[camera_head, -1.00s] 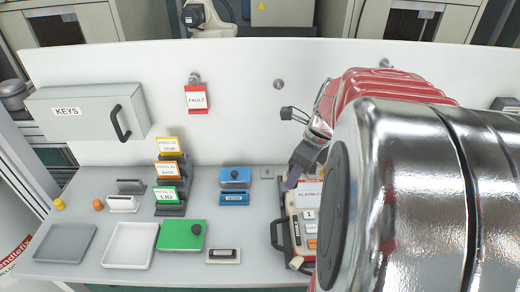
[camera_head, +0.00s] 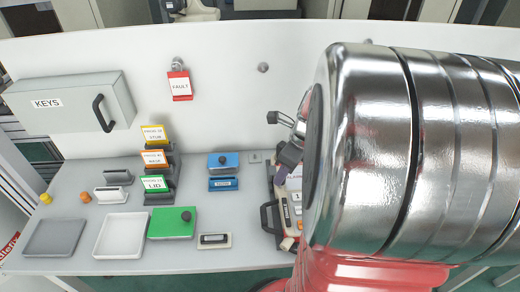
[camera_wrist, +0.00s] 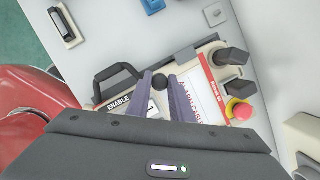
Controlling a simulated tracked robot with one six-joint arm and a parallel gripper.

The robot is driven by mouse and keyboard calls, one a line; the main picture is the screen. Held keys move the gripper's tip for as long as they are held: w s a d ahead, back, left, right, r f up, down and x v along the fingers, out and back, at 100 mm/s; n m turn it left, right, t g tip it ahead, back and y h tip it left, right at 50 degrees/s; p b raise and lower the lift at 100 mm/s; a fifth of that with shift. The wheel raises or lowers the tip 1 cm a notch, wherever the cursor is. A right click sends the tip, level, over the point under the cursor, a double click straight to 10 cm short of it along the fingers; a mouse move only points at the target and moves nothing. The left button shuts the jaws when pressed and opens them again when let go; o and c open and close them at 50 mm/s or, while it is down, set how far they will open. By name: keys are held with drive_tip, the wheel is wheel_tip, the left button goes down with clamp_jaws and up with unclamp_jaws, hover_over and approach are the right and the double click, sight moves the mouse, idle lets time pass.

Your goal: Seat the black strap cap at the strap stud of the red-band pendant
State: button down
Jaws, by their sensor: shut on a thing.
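The pendant (camera_head: 269,217) lies at the right of the bench, mostly hidden by my arm in the head view. In the wrist view the pendant (camera_wrist: 116,80) shows a dark handle, a white label, a red band (camera_wrist: 212,90), black knobs and a red stop button on yellow. My gripper (camera_wrist: 161,80) is over the pendant, its two purple-grey fingers shut on a round black piece, which looks like the black strap cap (camera_wrist: 159,82). In the head view my gripper (camera_head: 281,174) shows only partly. I cannot make out the strap stud or any contact with it.
A blue block (camera_head: 223,160), a green box (camera_head: 172,228) with a black knob, a white tray (camera_head: 119,238) and a grey tray (camera_head: 55,240) stand on the bench. Card holders (camera_head: 155,160) and a key box (camera_head: 70,110) are at the back left. A red FAULT tag (camera_head: 180,86) hangs behind.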

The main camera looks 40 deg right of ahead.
drive_tip(key=shift+f, duration=1.25)
idle(0.7)
drive_tip(key=c, duration=1.5)
unclamp_jaws()
drive_tip(key=shift+r, duration=0.15)
drive_tip(key=v, duration=1.3)
drive_tip(key=shift+r, duration=0.2)
